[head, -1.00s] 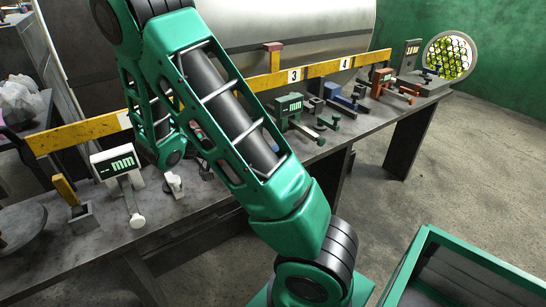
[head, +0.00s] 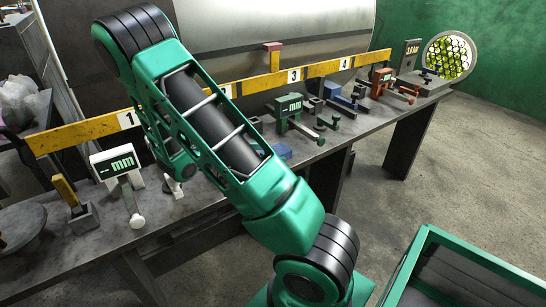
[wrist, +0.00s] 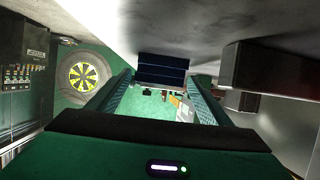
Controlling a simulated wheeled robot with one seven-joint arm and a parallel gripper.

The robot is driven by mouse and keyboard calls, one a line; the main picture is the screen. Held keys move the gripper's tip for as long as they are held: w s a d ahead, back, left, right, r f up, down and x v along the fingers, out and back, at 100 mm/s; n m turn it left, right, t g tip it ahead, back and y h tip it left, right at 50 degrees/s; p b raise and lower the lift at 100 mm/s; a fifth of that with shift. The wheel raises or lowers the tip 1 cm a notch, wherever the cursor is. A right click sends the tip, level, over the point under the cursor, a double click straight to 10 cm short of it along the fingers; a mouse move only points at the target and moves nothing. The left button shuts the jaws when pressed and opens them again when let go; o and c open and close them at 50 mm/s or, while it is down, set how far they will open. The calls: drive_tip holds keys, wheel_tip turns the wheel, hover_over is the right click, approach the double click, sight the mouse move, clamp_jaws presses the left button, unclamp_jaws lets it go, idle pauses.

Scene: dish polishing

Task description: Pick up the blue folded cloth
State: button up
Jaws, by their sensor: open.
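The dark blue folded cloth (wrist: 161,68) shows in the wrist view as a layered block against the grey bench surface, which is at the top of that picture. My gripper (wrist: 160,84) is open, its two green fingers on either side of the view, with the cloth ahead between the fingertips. I cannot tell whether the cloth lies between the fingers or just beyond them. In the head view a small blue patch (head: 283,151), probably the cloth, lies on the bench beside my arm. My arm hides the gripper there.
The grey bench (head: 220,190) carries a white gauge (head: 115,165), a green gauge (head: 289,108), a blue device (head: 345,97) and a red one (head: 384,80). A yellow numbered rail (head: 255,84) runs along its back. A dark block (wrist: 262,68) stands right of the gripper in the wrist view.

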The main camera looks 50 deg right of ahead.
sight(275, 151)
drive_tip(key=shift+x, duration=1.75)
drive_tip(key=c, duration=1.1)
drive_tip(key=shift+c, duration=0.2)
